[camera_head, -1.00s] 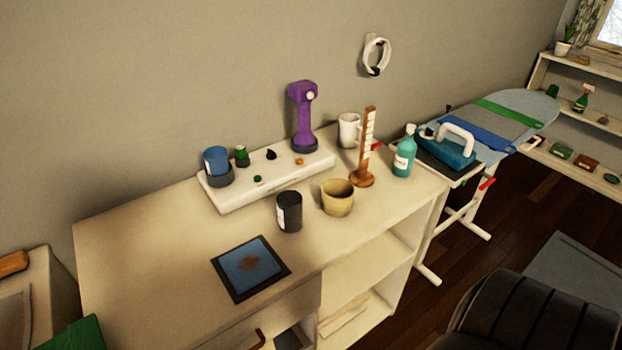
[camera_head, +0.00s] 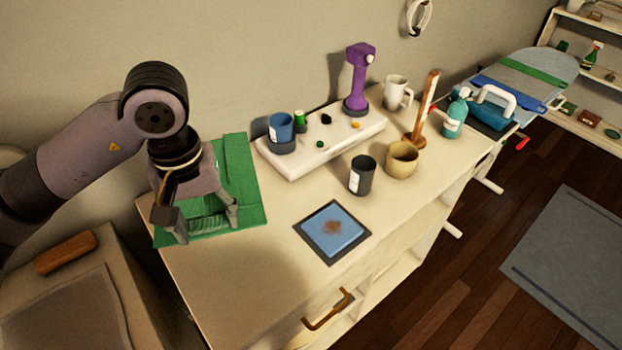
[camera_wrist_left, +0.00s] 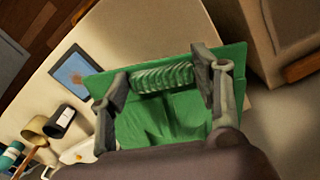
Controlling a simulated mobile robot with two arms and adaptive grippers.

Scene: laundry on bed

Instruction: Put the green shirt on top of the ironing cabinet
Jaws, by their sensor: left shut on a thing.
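The green shirt (camera_head: 234,175) is a flat folded rectangle at the left end of the cream ironing cabinet top (camera_head: 235,285). My left gripper (camera_head: 208,228) is over the shirt's near part and shut on it. In the left wrist view the shirt (camera_wrist_left: 165,115) lies between the two fingers of my left gripper (camera_wrist_left: 160,78), with a ribbed, bunched strip between the fingertips. The shirt is over the cabinet top and part of its edge reaches past the cabinet's left side. I cannot tell whether it rests fully on the surface. My right gripper is not in view.
A blue stained square (camera_head: 332,232), a dark cup (camera_head: 362,175), a tan pot (camera_head: 402,160) and a white stand (camera_head: 320,143) with a purple device (camera_head: 358,80) occupy the cabinet top. An ironing board (camera_head: 530,75) is at the right.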

